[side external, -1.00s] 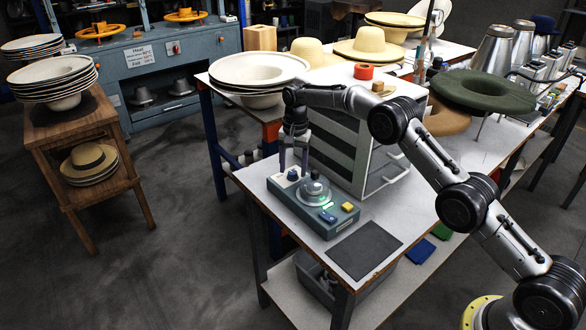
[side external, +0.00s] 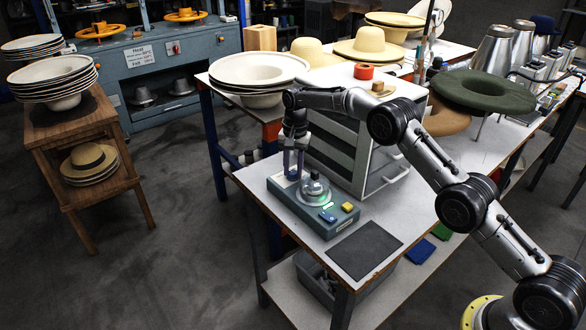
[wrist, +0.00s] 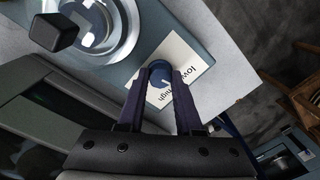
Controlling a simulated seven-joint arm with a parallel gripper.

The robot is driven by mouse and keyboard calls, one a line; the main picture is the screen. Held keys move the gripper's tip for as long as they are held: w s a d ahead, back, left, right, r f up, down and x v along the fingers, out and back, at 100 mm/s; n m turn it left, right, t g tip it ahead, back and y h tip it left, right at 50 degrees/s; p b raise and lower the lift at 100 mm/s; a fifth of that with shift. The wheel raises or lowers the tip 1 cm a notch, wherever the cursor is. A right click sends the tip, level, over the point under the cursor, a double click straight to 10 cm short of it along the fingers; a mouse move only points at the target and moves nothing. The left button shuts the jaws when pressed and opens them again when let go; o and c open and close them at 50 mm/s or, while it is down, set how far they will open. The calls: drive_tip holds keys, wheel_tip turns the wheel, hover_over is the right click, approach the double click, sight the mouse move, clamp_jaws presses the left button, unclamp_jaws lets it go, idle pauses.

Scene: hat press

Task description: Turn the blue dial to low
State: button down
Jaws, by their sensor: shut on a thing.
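The blue dial (wrist: 159,68) sits on a cream label at the corner of a blue-grey control box (side external: 334,230). The label reads "low" and "high". In the wrist view, a white mark on the dial points between the two words, seemingly nearer "high". My gripper (wrist: 160,80) is shut on the dial, one dark finger on each side. In the side view, my gripper (side external: 293,174) reaches down over the box's back left end, and the fingers mostly hide the dial there.
A round clear fixture with a dark knob (side external: 315,185) stands on the box close beside my gripper. The box also has a blue button (side external: 327,216) and a yellow button (side external: 347,207). A drawer cabinet (side external: 345,150) stands behind. A dark mat (side external: 365,250) lies in front.

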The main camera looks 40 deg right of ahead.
sight(295, 172)
drive_tip(key=n, duration=0.4)
drive_tip(key=shift+n, duration=0.3)
drive_tip(key=c, duration=0.6)
unclamp_jaws()
drive_tip(key=shift+r, duration=0.15)
drive_tip(key=r, duration=1.1)
drive_tip(key=shift+s+d+r, duration=0.15)
drive_tip(key=shift+d+r, duration=0.1)
drive_tip(key=shift+r, duration=0.1)
